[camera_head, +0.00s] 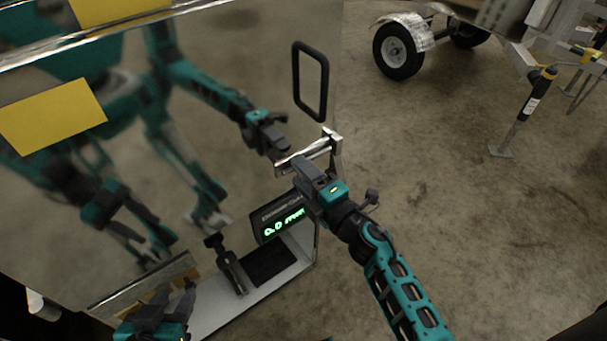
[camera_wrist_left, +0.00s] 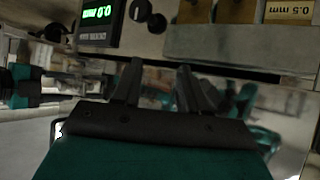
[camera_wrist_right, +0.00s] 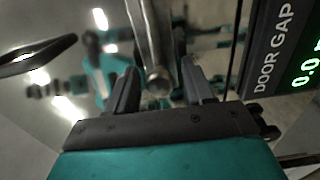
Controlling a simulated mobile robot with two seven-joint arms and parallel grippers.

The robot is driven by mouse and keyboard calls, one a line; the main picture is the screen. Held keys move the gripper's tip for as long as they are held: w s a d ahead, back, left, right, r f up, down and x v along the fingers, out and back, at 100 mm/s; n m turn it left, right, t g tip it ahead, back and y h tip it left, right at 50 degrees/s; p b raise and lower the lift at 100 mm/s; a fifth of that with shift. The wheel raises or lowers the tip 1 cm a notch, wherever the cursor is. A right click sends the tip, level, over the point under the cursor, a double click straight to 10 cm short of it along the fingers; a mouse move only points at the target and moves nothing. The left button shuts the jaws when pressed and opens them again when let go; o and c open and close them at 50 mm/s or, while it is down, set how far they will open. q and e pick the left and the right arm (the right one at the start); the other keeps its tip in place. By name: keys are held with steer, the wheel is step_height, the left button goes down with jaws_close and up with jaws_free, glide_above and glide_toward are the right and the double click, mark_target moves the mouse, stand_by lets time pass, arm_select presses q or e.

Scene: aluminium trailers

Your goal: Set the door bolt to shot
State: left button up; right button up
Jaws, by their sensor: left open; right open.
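The door bolt (camera_head: 318,147) is a bright metal bar with a bracket near the edge of the shiny door (camera_head: 200,60). In the right wrist view the metal bar (camera_wrist_right: 150,35) comes down from the top, its rounded end between the fingers. My right gripper (camera_head: 297,163) is open at the bolt, its fingers on either side of the bar (camera_wrist_right: 160,88); whether they touch it is unclear. My left gripper (camera_head: 172,292) is open and empty, low at the left, near the ledge; it also shows in the left wrist view (camera_wrist_left: 158,75). The bolt's seat is partly hidden by my right gripper.
A black loop handle (camera_head: 296,80) stands off the door above the bolt. A green-lit door gap display (camera_head: 283,226) sits below it. A black lever-like part (camera_head: 228,265) stands on the pale ledge.

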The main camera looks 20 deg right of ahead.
jaws_close()
stand_by(0.5)
